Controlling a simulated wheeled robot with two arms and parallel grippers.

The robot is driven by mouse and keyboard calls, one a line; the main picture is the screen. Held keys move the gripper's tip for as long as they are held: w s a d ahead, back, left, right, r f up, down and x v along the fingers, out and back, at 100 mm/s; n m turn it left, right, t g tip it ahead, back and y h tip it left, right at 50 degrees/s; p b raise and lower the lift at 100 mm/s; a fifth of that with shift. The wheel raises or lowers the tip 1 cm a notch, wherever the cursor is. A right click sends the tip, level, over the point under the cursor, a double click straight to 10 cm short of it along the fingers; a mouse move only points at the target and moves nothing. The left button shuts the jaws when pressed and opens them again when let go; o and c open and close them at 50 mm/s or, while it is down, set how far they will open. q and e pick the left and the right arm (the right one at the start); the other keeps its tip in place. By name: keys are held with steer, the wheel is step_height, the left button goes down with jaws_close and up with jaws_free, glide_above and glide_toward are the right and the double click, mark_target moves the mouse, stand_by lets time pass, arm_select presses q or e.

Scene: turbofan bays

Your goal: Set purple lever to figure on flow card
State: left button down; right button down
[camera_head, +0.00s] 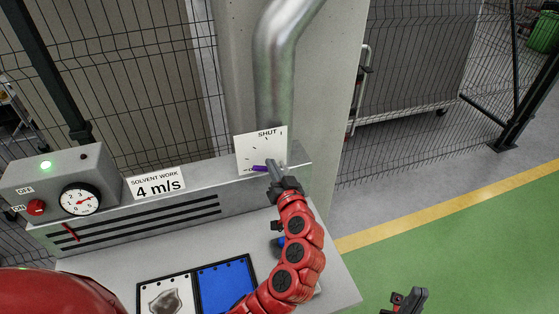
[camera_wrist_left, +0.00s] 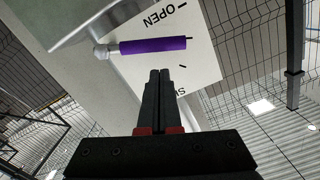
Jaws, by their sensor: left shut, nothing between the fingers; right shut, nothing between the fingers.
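The purple lever (camera_head: 259,168) is on a white dial plate (camera_head: 252,145) at the pipe. The plate reads SHUT at its top, with several tick marks. In the left wrist view the purple lever (camera_wrist_left: 152,46) lies across the plate (camera_wrist_left: 205,60), pointing at a tick between OPEN and SHUT, nearer OPEN. My left gripper (camera_head: 271,166) is shut and empty, fingertips (camera_wrist_left: 160,72) right beside the lever; I cannot tell whether they touch it. The flow card (camera_head: 157,184) reads SOLVENT WORK 4 m/s. My right gripper (camera_head: 413,298) is shut and empty, low at the right.
A grey control box (camera_head: 60,180) carries a round gauge (camera_head: 80,200) with a red needle, a red knob (camera_head: 36,207) and a lit green lamp (camera_head: 46,164). A blue panel (camera_head: 226,284) lies on the bench. A metal pipe (camera_head: 275,90) rises behind the dial. Green floor is clear at right.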

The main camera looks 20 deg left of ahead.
arm_select(q)
steer(key=shift+a+f, duration=0.3)
steer(key=shift+f, duration=0.4)
steer(key=f+b, duration=0.1)
steer(key=b, duration=0.3)
steer(key=shift+s+a+f+n, duration=0.15)
steer(key=shift+a+f+n, duration=0.05)
steer(key=shift+n, duration=0.1)
steer(key=shift+r, duration=0.2)
